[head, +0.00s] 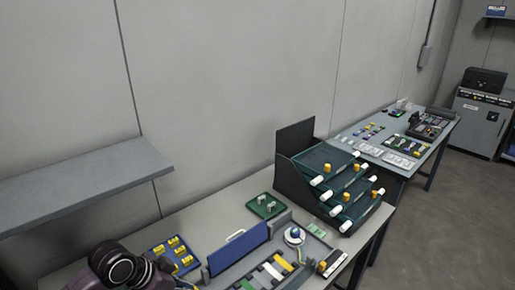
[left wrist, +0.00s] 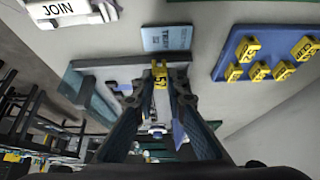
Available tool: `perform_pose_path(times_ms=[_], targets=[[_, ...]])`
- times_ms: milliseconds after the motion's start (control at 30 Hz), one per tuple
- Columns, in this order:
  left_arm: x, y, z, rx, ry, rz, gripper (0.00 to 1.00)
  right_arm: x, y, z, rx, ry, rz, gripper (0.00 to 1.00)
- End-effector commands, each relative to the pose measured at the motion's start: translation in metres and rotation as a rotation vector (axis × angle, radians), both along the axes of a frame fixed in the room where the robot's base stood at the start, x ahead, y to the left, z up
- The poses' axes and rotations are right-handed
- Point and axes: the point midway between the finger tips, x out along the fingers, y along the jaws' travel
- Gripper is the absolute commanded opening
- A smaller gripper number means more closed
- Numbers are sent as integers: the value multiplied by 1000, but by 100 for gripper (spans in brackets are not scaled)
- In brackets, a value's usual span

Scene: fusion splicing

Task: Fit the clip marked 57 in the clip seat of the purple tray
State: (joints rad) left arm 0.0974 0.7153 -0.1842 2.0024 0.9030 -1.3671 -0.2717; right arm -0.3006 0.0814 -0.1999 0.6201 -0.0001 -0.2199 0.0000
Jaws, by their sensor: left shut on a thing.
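My left gripper (left wrist: 160,88) is shut on a yellow clip (left wrist: 160,72) in the left wrist view. The clip sits between the fingertips, with a dark mark on its face that is too small to read surely. Below it in that view is a grey device or tray with a blue edge, partly hidden by the fingers. In the head view my left arm (head: 125,265) is at the bottom left, and its fingertips do not show. I cannot make out a purple tray or its clip seat. My right gripper is not in view.
A blue board (head: 173,255) holds several yellow clips; it also shows in the left wrist view (left wrist: 228,66). A unit with a blue panel (head: 238,250) stands beside it. A green tray (head: 262,210) and a dark rack (head: 288,178) with teal shelves stand behind.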

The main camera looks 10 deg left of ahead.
Motion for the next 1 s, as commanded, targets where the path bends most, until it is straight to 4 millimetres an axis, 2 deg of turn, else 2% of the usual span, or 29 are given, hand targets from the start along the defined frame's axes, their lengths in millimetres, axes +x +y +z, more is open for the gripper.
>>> perform_pose_path(times_ms=[133, 233, 400, 500, 667, 1000], targets=[[3, -13, 42, 5, -15, -37, 3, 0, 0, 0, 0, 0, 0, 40], [-4, -25, 81, 7, -15, -79, 3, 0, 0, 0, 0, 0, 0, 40], [-34, -44, 141, 9, -12, -168, 3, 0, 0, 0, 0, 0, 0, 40], [-54, -49, 161, 6, -6, -208, 3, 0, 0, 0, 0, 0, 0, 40], [-69, -52, 174, 1, -1, -238, 3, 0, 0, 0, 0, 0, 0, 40], [-70, -52, 175, 0, -1, -239, 3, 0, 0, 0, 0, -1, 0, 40]])
